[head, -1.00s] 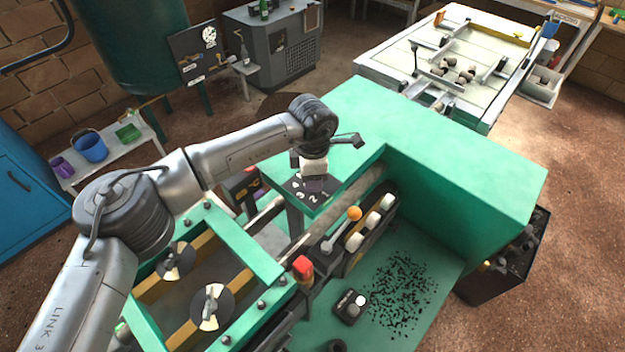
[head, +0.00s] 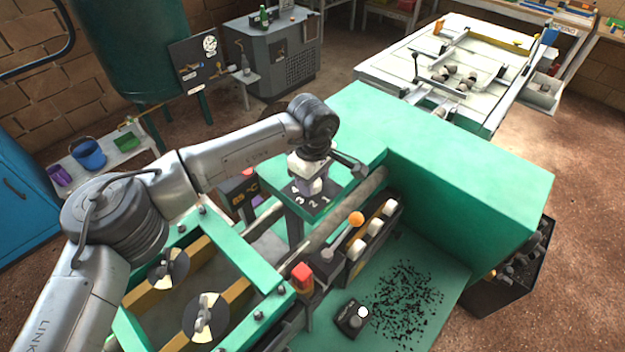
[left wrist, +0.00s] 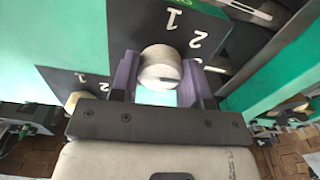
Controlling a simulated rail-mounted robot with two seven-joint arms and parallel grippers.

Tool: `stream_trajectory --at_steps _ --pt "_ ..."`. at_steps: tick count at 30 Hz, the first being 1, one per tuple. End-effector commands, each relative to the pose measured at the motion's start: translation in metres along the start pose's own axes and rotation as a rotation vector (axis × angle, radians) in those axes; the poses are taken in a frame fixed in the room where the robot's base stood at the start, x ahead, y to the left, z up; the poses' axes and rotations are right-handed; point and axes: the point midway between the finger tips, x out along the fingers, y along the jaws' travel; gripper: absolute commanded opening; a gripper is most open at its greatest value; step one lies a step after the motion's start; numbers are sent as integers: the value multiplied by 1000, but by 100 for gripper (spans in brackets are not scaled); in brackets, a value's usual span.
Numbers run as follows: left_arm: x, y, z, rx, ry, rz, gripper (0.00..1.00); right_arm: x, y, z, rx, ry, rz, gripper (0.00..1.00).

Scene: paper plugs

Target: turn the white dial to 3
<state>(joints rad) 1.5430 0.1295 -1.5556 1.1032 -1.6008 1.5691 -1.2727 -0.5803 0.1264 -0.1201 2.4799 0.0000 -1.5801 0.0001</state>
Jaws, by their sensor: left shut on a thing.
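The white dial (left wrist: 160,66) is a round pale knob with a small dark notch, seen between my fingers in the left wrist view. It sits on a dark plate (left wrist: 222,48) with white numbers; a 1 and a 2 show there. My left gripper (left wrist: 158,82) has purple fingers, one on each side of the dial, and is shut on it. In the head view my left gripper (head: 316,186) stands over the numbered plate (head: 299,191), where 3, 2 and 1 are readable, and mostly hides the dial. I cannot tell which number the dial points to. My right gripper is out of view.
An orange-knobbed lever (head: 355,219) and several white rollers or knobs stand right of the plate. A red button (head: 301,272) is nearer. A green housing (head: 455,185) rises on the right. A second pale knob (left wrist: 75,101) shows at the left wrist view's lower left.

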Motion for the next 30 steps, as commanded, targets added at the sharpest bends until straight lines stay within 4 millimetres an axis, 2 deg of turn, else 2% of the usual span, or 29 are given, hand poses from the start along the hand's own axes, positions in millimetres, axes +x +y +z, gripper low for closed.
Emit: stream_trajectory --at_steps 21,22,30 --pt "-2 0 0 68 -1 2 19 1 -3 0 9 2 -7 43" --pt "-2 0 0 68 -1 2 43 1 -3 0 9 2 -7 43" --pt "-1 0 0 67 0 1 68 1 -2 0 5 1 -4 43"
